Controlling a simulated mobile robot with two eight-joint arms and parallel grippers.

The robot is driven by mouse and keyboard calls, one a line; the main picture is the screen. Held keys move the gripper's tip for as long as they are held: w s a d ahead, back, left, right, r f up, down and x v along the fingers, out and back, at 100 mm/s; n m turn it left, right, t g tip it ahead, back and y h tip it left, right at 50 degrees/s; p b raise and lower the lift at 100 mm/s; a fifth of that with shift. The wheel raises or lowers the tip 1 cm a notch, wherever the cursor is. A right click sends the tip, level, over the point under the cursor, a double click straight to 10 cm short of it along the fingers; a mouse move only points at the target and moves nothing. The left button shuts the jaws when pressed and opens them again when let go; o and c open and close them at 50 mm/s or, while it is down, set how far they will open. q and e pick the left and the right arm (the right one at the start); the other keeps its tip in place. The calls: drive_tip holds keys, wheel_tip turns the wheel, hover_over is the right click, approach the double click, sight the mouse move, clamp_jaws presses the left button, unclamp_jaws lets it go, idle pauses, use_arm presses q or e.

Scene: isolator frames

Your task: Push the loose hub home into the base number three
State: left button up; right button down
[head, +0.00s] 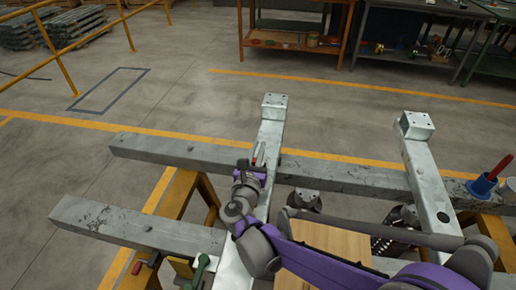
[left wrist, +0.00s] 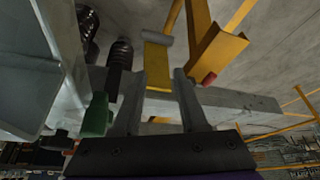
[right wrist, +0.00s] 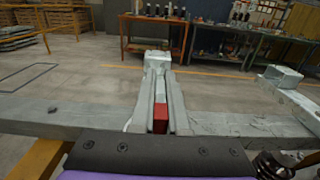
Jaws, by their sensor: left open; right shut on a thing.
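My right gripper (head: 259,160) is out over the left steel cross-member (head: 270,133). In the right wrist view its fingers (right wrist: 160,108) are shut on a red block-like thing (right wrist: 160,118), mostly hidden between them. My left gripper (left wrist: 157,88) is open and shows only in the left wrist view, with nothing clearly between its fingers. A dark ribbed mount (left wrist: 121,58) stands behind its left finger. In the head view, mounts (head: 303,200) sit under the frame, partly hidden by my right arm. I cannot tell which part is the loose hub or which is base number three.
Two long grey beams (head: 140,228) rest on yellow trestles (head: 172,195). A second cross-member (head: 424,170) lies to the right. A blue cup (head: 482,186) with a red-handled tool stands on the far beam. A green handle (head: 201,267) is at the near beam.

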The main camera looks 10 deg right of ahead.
drive_tip(key=shift+f+b, duration=1.1)
drive_tip(key=shift+f, duration=0.55)
idle(0.6)
drive_tip(key=c, duration=0.9)
unclamp_jaws()
drive_tip(key=shift+r, duration=0.1)
drive_tip(key=shift+c, duration=0.2)
drive_tip(key=shift+o, duration=0.5)
drive_tip(key=shift+s, duration=0.1)
drive_tip(key=v, duration=1)
drive_tip(key=shift+s+a+p, duration=0.15)
drive_tip(key=shift+s+p, duration=0.2)
drive_tip(key=shift+p, duration=0.05)
